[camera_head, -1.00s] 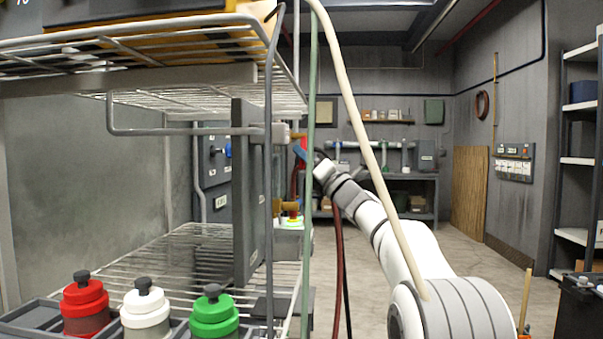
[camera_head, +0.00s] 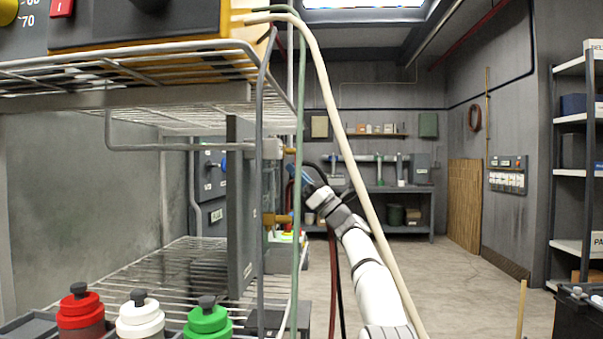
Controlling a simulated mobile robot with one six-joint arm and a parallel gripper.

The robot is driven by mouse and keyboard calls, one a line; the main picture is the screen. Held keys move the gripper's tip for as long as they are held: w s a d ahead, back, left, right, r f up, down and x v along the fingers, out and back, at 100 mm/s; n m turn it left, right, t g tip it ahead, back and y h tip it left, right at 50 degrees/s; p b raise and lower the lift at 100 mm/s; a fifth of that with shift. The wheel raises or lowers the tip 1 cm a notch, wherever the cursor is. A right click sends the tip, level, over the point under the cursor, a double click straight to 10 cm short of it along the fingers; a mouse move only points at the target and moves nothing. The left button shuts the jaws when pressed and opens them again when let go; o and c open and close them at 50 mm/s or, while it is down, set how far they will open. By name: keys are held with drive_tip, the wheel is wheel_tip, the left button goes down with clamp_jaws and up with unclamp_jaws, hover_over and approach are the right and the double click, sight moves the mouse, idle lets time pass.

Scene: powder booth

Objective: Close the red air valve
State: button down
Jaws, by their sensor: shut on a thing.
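My gripper (camera_head: 297,174) is at the end of my white arm, just right of the dark upright panel on the wire rack. Its blue fingertips are partly hidden by the rack post and a pale green hose. A small bit of red, the red air valve's handle (camera_head: 290,172), shows at the fingertips, and the jaws are shut on it. The handle is too small and covered for its angle to be read. Brass fittings (camera_head: 276,219) show just below.
A wire rack (camera_head: 190,75) fills the left, with a yellow machine (camera_head: 235,20) on top. Red, white and green bottles (camera_head: 208,318) stand in front. A cream hose (camera_head: 345,150) crosses before my arm. The floor (camera_head: 470,285) at right is open.

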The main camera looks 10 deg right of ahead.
drive_tip(key=shift+d+f, duration=0.1)
drive_tip(key=c, duration=1.6)
unclamp_jaws()
drive_tip(key=shift+d, duration=0.1)
drive_tip(key=shift+c, duration=0.2)
drive_tip(key=shift+o, duration=1.2)
drive_tip(key=b+v, duration=0.1)
drive_tip(key=v, duration=0.6)
drive_tip(key=shift+d+f, duration=0.25)
drive_tip(key=shift+f, duration=0.05)
drive_tip(key=shift+s, duration=0.15)
